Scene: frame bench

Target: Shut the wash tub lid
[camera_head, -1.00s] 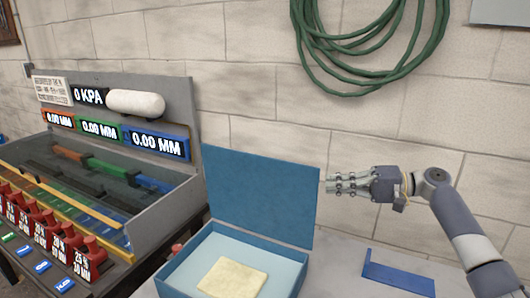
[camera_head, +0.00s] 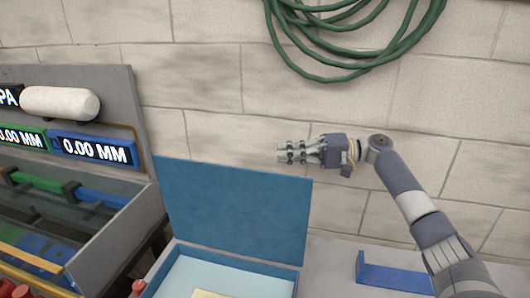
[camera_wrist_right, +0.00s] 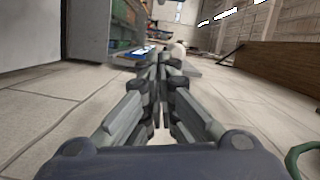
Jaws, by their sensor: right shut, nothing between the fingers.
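The blue wash tub (camera_head: 215,264) stands on the bench at the lower middle of the head view. Its lid (camera_head: 235,210) is open and stands nearly upright at the tub's back side. A pale yellow block (camera_head: 207,294) lies inside, mostly cut off by the frame's bottom edge. My right gripper (camera_head: 280,153) is shut and empty, above the lid's top edge near its right part, in front of the wall. In the right wrist view the shut fingers (camera_wrist_right: 160,68) point ahead, with no lid clearly visible. My left gripper is not in view.
A blue bracket-like piece (camera_head: 395,279) lies on the bench (camera_head: 335,252) right of the tub. A grey rig with gauge displays (camera_head: 95,149) stands at the left. A green hose (camera_head: 330,70) hangs on the wall. The bench between tub and bracket looks clear.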

